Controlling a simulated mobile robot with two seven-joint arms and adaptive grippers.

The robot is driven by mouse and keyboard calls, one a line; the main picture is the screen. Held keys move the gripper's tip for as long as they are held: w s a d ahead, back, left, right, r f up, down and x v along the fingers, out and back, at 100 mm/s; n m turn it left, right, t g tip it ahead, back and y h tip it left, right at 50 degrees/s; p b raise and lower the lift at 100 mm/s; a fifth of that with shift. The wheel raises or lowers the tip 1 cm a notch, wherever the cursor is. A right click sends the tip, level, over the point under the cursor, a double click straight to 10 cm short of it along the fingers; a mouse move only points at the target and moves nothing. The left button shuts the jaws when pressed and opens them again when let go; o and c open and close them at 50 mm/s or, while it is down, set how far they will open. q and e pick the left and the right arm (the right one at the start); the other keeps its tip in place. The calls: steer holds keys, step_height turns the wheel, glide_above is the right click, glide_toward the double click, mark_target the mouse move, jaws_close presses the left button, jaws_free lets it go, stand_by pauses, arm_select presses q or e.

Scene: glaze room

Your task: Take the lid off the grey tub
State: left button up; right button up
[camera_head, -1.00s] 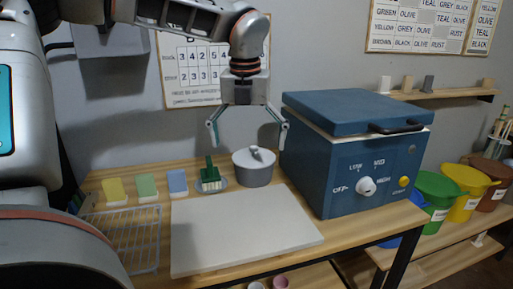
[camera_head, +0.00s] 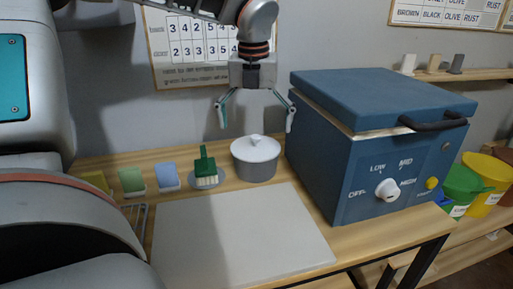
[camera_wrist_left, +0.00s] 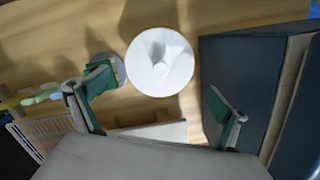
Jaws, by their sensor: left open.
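The grey tub (camera_head: 254,168) stands upright on the wooden table, with its pale round lid (camera_head: 270,149) on top. The lid has a raised knob at its centre. In the left wrist view the lid (camera_wrist_left: 145,75) is seen from above and hides the tub's body. My left gripper (camera_head: 255,126) is open and empty, fingers pointing down, above the lid and apart from it. In the wrist view its two fingers (camera_wrist_left: 156,95) are spread either side, with the lid showing between and beyond them. My right gripper is not in view.
A blue kiln (camera_head: 330,150) stands close to the right of the tub. A green brush (camera_head: 205,166) on a small dish is close to its left, beside coloured tiles (camera_head: 168,177). A pale, bare board (camera_head: 240,235) lies in front.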

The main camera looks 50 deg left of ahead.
mark_target(255, 136)
arm_select(q)
steer(key=f, duration=0.3)
steer(key=w+a+f, duration=0.1)
steer(key=shift+f, duration=0.25)
steer(key=shift+s+r, duration=0.1)
steer(key=c, duration=2.7)
jaws_close()
